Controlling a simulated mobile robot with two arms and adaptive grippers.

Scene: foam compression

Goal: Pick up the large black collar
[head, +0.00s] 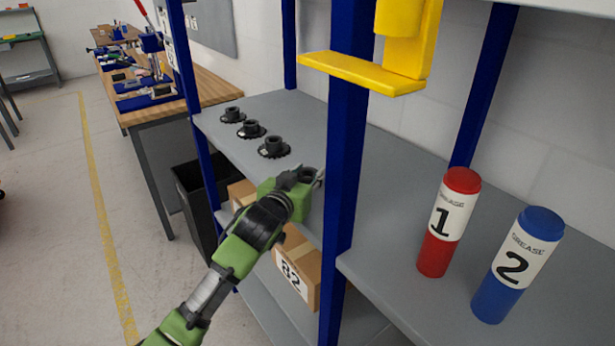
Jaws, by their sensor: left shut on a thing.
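Three black flanged collars stand in a row on the grey shelf: a far one (232,115), a middle one (251,129) and a near one (273,147). My left gripper (312,178) is at the shelf's front edge, just right of the near collar and left of the blue post. It is shut on a dark round part (308,173), which looks like the large black collar. The gripper and wrist hide most of it, and I cannot tell whether it touches the shelf. My right gripper is not in view.
A blue post (345,170) stands close right of my left gripper. A red grease tube (449,222) and a blue one (518,265) stand on the right shelf. A yellow bracket (370,70) hangs above. Cardboard boxes (300,262) sit below. The shelf behind the collars is clear.

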